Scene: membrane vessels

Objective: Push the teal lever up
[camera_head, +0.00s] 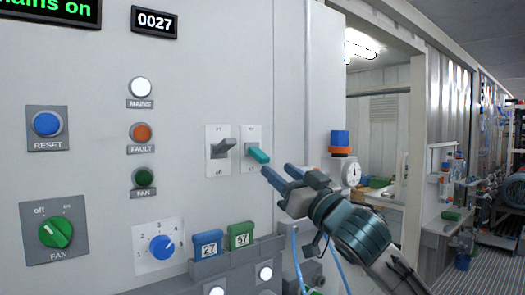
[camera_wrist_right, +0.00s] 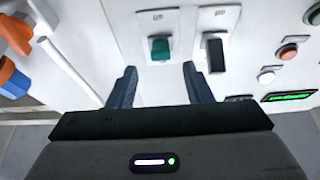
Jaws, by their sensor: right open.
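The teal lever (camera_head: 259,155) sticks out of a pale switch plate on the grey wall panel, with its handle slanting downward. My right gripper (camera_head: 280,172) is open and empty, just below and to the right of the lever, with its blue fingers pointing at the panel. In the right wrist view the teal lever (camera_wrist_right: 161,49) lies ahead, between the lines of the two open fingers (camera_wrist_right: 160,84); they look apart from it. My left gripper is not in view.
A dark lever (camera_head: 222,148) on its own plate stands close left of the teal one; it also shows in the wrist view (camera_wrist_right: 214,54). A blue knob (camera_head: 162,247) sits lower left. A doorway opens at right.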

